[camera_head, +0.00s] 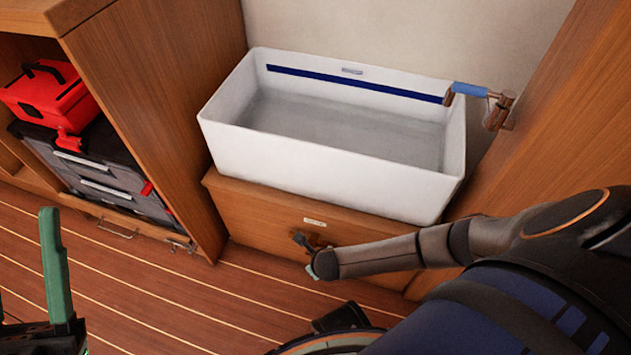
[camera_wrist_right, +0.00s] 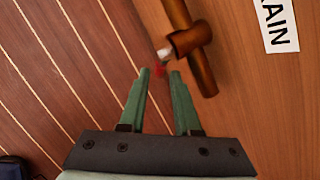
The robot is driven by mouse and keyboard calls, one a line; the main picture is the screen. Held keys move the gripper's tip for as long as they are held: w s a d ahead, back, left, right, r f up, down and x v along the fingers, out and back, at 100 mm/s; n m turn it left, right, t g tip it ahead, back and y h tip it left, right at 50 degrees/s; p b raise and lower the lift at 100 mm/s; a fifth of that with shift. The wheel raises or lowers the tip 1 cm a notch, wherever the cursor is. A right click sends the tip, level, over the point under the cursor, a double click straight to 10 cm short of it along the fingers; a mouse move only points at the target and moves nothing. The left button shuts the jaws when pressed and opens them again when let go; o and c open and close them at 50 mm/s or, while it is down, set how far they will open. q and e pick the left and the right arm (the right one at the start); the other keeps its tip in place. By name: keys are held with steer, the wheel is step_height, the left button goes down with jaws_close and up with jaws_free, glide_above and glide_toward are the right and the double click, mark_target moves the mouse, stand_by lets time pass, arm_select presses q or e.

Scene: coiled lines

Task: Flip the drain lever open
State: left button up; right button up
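The drain valve (camera_wrist_right: 188,42) is a brown, copper-coloured pipe fitting on the wooden cabinet front. A short pale and red piece, apparently the lever (camera_wrist_right: 163,54), sticks out of its collar toward my right gripper (camera_wrist_right: 160,73). The green fingertips are apart, close to the lever's end, with a bit of red showing between them. I cannot tell whether they touch it. In the head view the valve (camera_head: 301,240) is partly hidden behind my right forearm. My left gripper (camera_head: 30,275) is at the lower left edge, partly cut off, its fingers apart, away from the valve.
A white label (camera_wrist_right: 277,22) reading "AIN" is beside the valve. A white basin (camera_head: 330,170) with grey contents and a blue line sits on the cabinet (camera_head: 245,205). A blue-handled crank (camera_head: 470,90) is at its right. Toolboxes (camera_head: 90,170) fill the left shelf. The plank floor (camera_head: 140,290) is clear.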

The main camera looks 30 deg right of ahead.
steer(key=b+x, duration=0.3)
steer(key=x, duration=0.2)
steer(key=shift+w+f, duration=0.15)
arm_select(q)
steer(key=f, duration=0.4)
steer(key=shift+w+d+f, duration=0.1)
steer(key=shift+d+f, duration=0.1)
steer(key=shift+d, duration=0.1)
arm_select(e)
jaws_close()
stand_by(0.7)
